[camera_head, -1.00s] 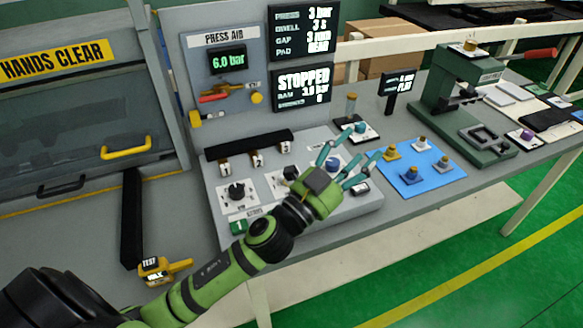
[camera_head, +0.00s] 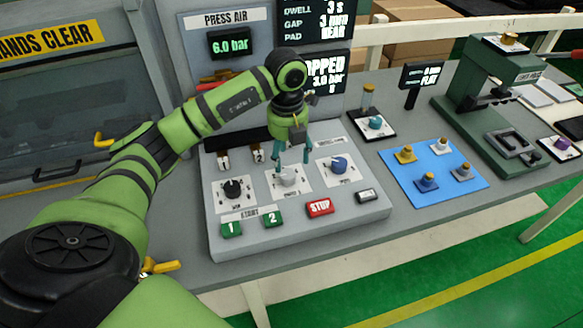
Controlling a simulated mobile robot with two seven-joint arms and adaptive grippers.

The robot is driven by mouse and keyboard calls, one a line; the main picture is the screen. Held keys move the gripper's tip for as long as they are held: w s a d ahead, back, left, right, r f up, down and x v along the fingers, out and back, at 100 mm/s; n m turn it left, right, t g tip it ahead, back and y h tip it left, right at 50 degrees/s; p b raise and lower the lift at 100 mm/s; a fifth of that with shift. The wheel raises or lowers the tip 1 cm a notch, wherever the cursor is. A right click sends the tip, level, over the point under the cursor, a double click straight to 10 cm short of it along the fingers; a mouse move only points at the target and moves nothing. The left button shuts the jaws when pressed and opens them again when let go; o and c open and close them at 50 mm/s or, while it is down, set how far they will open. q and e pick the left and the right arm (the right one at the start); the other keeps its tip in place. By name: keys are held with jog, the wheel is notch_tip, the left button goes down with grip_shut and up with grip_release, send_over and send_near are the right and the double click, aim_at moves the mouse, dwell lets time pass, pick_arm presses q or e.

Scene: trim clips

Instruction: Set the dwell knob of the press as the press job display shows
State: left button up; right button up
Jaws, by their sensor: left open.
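The sloped control panel (camera_head: 370,210) carries a black knob (camera_head: 232,188) on the left, a grey knob (camera_head: 289,178) in the middle and a blue knob (camera_head: 339,164) on the right. The knob labels are too small to read, so I cannot tell which is dwell. My left gripper (camera_head: 292,162) points down with open fingers at the grey knob; whether they touch it is unclear. My right gripper is not in view.
Green buttons 1 (camera_head: 231,229) and 2 (camera_head: 273,219) and a red STOP button (camera_head: 320,207) lie in front of the knobs. A blue mat (camera_head: 440,185) with several small pegs lies to the right. My arm partly covers the status display (camera_head: 334,78).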

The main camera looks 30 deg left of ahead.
aim_at(287, 174)
pick_arm(q)
jog(key=shift+s+a+f, duration=0.1)
jog(key=shift+a+f, duration=0.1)
notch_tip(287, 174, down, 6)
jog(key=p, duration=0.2)
jog(key=shift+r+p, duration=0.15)
jog(key=shift+p, duration=0.15)
jog(key=shift+d+f, duration=0.1)
jog(key=shift+f, duration=0.3)
jog(key=c, duration=1.1)
jog(key=shift+c, duration=0.2)
